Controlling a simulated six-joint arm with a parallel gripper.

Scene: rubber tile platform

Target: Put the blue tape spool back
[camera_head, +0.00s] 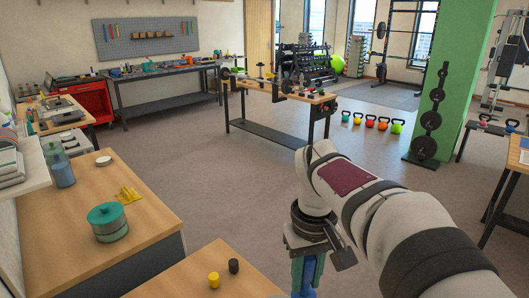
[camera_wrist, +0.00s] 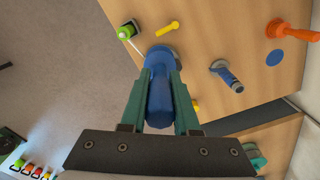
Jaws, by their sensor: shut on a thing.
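My gripper (camera_wrist: 160,85) has green fingers shut on either side of the blue tape spool (camera_wrist: 158,100), which looks like a long blue body with a rounded, wider far end. In the head view my gripper (camera_head: 306,270) points down at the bottom edge, with a bit of blue between its fingers. A flat blue disc (camera_wrist: 275,57) lies on the wooden top (camera_wrist: 215,35) to the right in the wrist view. I cannot tell whether the held spool touches the wooden top.
In the wrist view, a dark-blue-handled tool (camera_wrist: 227,76), an orange tool (camera_wrist: 290,30), a yellow piece (camera_wrist: 168,28) and a green-topped item (camera_wrist: 127,30) lie around. Yellow (camera_head: 213,280) and black (camera_head: 234,266) cylinders stand on the near bench. Open floor lies beyond.

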